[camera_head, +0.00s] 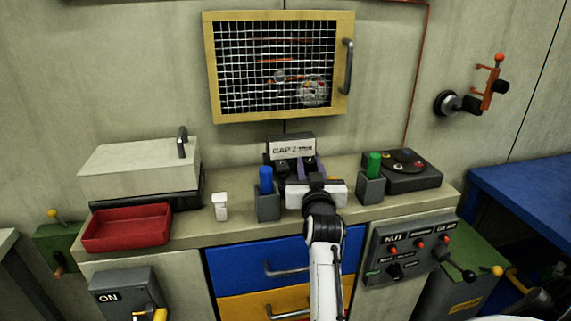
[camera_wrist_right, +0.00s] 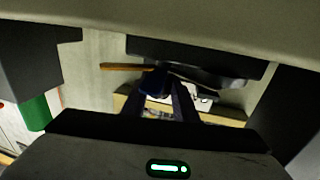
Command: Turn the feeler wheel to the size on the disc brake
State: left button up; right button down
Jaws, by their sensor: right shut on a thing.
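A block with a sign reading "GAP 2" and smaller, unclear print (camera_head: 292,148) stands at the back of the bench. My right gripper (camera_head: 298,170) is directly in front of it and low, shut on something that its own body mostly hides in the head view. In the right wrist view, the dark fingers (camera_wrist_right: 172,100) close around a small dark-blue part (camera_wrist_right: 154,82). I cannot tell whether this is the feeler wheel. The disc brake is not clearly identifiable; the gripper covers the area below the sign. My left gripper is not in view.
A blue marker in a holder (camera_head: 266,181) stands close left of the gripper, a green one (camera_head: 373,166) close right. A black box with a round top (camera_head: 407,162) is farther right. A red tray (camera_head: 127,229) and white block (camera_head: 220,207) are left. A mesh cabinet (camera_head: 228,112) hangs above.

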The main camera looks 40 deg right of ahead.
aim_at(310, 161)
jog(key=shift+s+d+r, duration=0.1)
jog(key=shift+d+r, duration=0.05)
jog(key=shift+r, duration=0.1)
jog(key=c, duration=1.4)
grip_release()
jog(key=shift+f, duration=0.15)
notch_tip(310, 161, up, 10)
jog(key=shift+r, duration=0.1)
